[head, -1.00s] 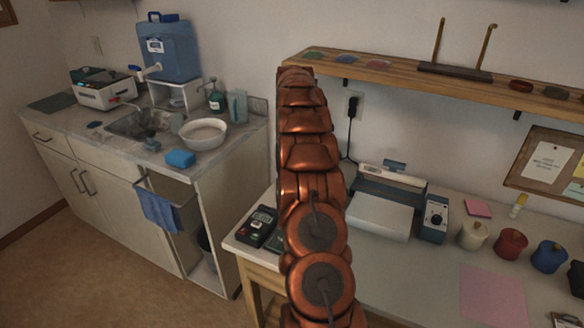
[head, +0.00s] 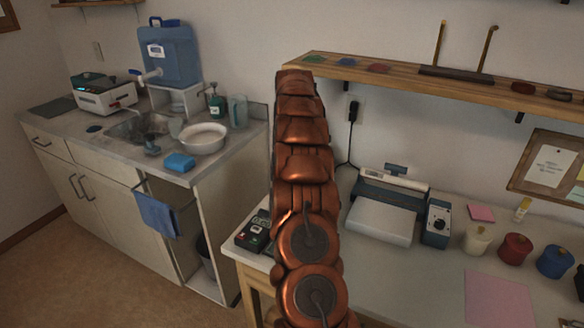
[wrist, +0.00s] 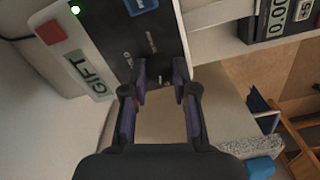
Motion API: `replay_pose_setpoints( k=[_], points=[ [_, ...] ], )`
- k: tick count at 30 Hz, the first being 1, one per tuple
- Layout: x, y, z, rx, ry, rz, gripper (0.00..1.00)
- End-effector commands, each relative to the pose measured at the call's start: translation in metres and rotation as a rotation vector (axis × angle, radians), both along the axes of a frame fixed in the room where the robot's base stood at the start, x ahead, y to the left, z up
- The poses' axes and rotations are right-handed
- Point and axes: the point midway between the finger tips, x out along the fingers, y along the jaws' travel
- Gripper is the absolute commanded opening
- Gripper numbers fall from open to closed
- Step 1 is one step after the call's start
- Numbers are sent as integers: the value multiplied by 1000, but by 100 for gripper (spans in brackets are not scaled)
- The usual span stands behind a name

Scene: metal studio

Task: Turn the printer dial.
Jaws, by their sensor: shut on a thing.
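The printer (wrist: 150,35) fills the upper left of the wrist view. It has a dark face, a white side strip with a "GIFT" label window, a red square, a blue button and a lit green light. My gripper (wrist: 160,75) has its fingertips against the lower end of the dark face, shut on the dial there. The dial is dark against a dark face and barely made out between the fingers, so its angle cannot be told. In the head view my arm rises in the middle and hides the gripper and the printer.
A device with a digit display (wrist: 278,18) is right of the printer in the wrist view. In the head view, a flat machine (head: 385,215) and a blue box with a knob (head: 437,222) stand on the right table. Lidded jars (head: 515,248) are further right. A shelf (head: 400,75) overhangs the table.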

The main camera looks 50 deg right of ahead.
Motion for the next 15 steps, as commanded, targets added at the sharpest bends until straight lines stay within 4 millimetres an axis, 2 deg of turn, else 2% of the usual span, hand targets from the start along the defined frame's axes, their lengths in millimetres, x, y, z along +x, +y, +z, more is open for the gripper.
replay_pose_setpoints(
  k=[6, 15],
  points=[
    [0, 0, 0, -1, 0, 148, 0],
    [0, 0, 1, -1, 0, 262, 0]
  ],
)
